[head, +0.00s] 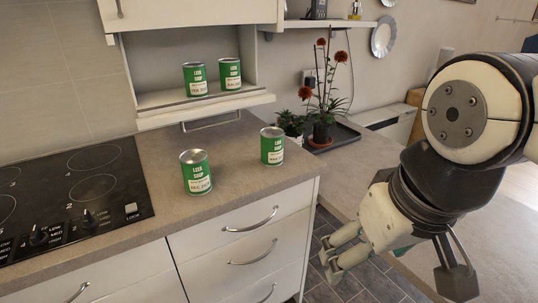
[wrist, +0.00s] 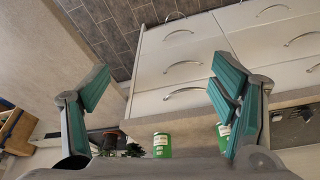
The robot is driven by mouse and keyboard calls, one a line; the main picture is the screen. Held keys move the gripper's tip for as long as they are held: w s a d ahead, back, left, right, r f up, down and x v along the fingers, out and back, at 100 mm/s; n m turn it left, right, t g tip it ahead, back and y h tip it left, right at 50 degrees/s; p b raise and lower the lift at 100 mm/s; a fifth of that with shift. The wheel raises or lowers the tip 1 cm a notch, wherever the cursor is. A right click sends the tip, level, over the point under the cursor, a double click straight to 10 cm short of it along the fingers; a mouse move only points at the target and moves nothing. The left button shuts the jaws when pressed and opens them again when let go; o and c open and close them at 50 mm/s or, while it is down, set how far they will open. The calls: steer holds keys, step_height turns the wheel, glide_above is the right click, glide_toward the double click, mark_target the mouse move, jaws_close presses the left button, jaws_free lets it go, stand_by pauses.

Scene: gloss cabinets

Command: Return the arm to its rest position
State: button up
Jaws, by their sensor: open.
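My gripper (head: 345,247) hangs at the lower right of the head view, to the right of the drawer fronts and clear of the worktop. In the wrist view its two teal-padded fingers (wrist: 160,88) are spread wide with nothing between them, so it is open and empty. My white and black arm is folded at the right of the head view. No object touches the gripper.
Two green cans, one nearer (head: 196,172) and one farther (head: 271,146), stand on the worktop (head: 225,207). Two more cans (head: 195,79) (head: 230,74) stand in the open cabinet. A hob (head: 75,190) is at left. Potted flowers (head: 321,120) stand behind.

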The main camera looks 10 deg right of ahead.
steer(key=s, duration=0.2)
steer(key=shift+s+a+g, duration=0.2)
steer(key=shift+s+g, duration=0.1)
steer(key=shift+s, duration=0.05)
